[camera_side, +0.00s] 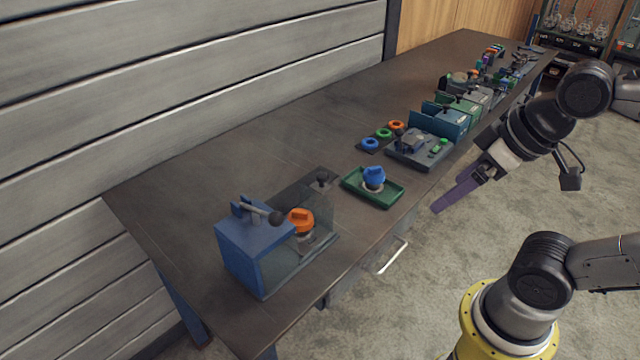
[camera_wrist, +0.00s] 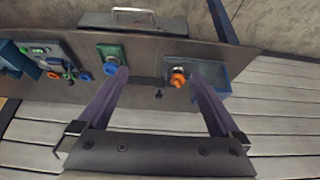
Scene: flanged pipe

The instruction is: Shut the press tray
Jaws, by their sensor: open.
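A blue press (camera_side: 245,245) with a lever on top stands at the near end of the bench. Clear panels (camera_side: 325,222) extend from it around a part with an orange cap (camera_side: 301,218). The press also shows in the wrist view (camera_wrist: 214,72), with the orange-capped part (camera_wrist: 178,80) beside it. I cannot tell which piece is the press tray, or whether it is out. My gripper (camera_side: 440,206) has long purple fingers and hangs off the bench's front edge, right of the press and apart from it. In the wrist view my gripper (camera_wrist: 158,80) is open and empty.
A green tray (camera_side: 396,194) with a blue-capped part (camera_side: 373,177) lies right of the press. A silver handle (camera_side: 392,257) sticks out below the bench's front edge. Colored rings (camera_side: 384,134) and several fixtures stand farther back. The bench's left part is bare.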

